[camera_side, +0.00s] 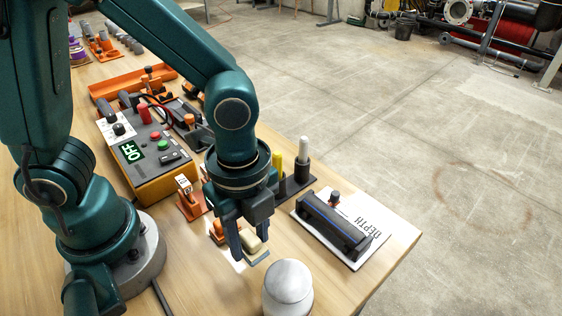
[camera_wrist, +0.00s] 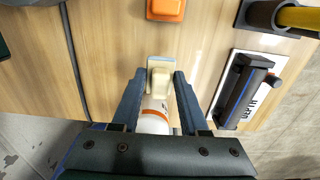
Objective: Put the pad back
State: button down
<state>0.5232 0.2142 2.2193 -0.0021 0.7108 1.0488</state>
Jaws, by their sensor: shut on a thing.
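The pad (camera_side: 252,243) is a small cream block with a thin flat grey plate at its lower end. My gripper (camera_side: 246,254) is shut on its cream part, low over the front of the table. In the wrist view the pad (camera_wrist: 160,79) sits between the two fingertips of my gripper (camera_wrist: 160,74), its pale plate edge showing just beyond them. Whether the plate touches the table I cannot tell. An orange block (camera_wrist: 166,9) lies ahead of the pad; in the side view an orange piece (camera_side: 217,229) is partly hidden behind my fingers.
A rounded grey-white container (camera_side: 288,288) stands close in front of my gripper. A black gauge block lies on a white DEPTH card (camera_side: 371,248) to the right, near the table edge. A dark rack (camera_side: 297,181) holds upright cylinders behind. A yellow meter (camera_side: 157,150) reads OFF.

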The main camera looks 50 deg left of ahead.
aim_at(252, 252)
jog(key=shift+f, duration=2)
jog(key=shift+f, duration=0.15)
jog(key=shift+c, duration=2.1)
grip_release()
